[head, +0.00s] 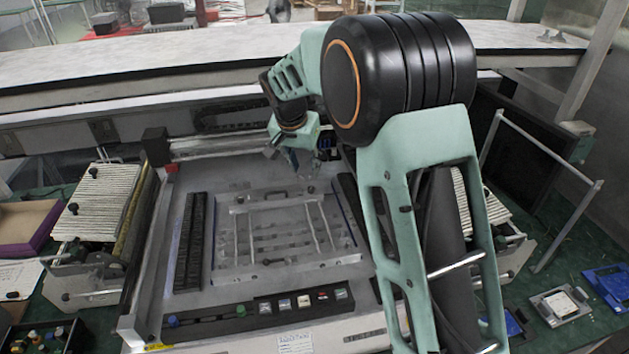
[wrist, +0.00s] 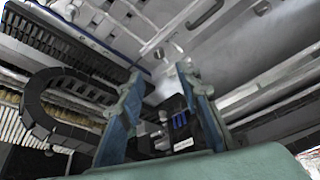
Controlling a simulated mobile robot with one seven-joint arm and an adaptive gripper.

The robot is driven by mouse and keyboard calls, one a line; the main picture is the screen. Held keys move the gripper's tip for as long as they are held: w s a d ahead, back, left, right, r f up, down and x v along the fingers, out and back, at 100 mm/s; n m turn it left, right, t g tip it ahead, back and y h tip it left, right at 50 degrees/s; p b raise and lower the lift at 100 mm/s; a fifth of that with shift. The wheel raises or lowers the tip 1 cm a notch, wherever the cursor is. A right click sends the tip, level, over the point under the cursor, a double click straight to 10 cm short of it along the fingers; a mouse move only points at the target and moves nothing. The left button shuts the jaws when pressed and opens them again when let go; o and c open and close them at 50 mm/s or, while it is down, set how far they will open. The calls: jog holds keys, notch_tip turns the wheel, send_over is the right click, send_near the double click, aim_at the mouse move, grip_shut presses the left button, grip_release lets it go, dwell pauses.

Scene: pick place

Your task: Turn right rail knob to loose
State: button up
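A grey fixture plate (head: 222,262) with metal rails lies in the middle of the machine bed. Its right rail (head: 323,228) runs front to back. A small dark knob (head: 311,189) shows near that rail's far end; its setting is too small to read, and I cannot tell whether it is the right rail knob. My gripper (head: 303,172) hangs at the far side of the plate, close to this knob in the picture. In the wrist view, my gripper (wrist: 158,75) has its two teal fingers apart with nothing clearly held between them. Contact with the knob cannot be made out.
A black cable chain (head: 188,240) lies left of the plate. A panel with buttons and switches (head: 260,306) runs along the front. A slatted unit (head: 100,205) stands left. My arm covers the right side of the bed. A black cable chain (wrist: 45,110) also shows in the wrist view.

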aim_at(311, 188)
jog(key=p+x, duration=0.1)
jog(key=x, duration=0.9)
jog(key=shift+p, duration=0.35)
grip_shut()
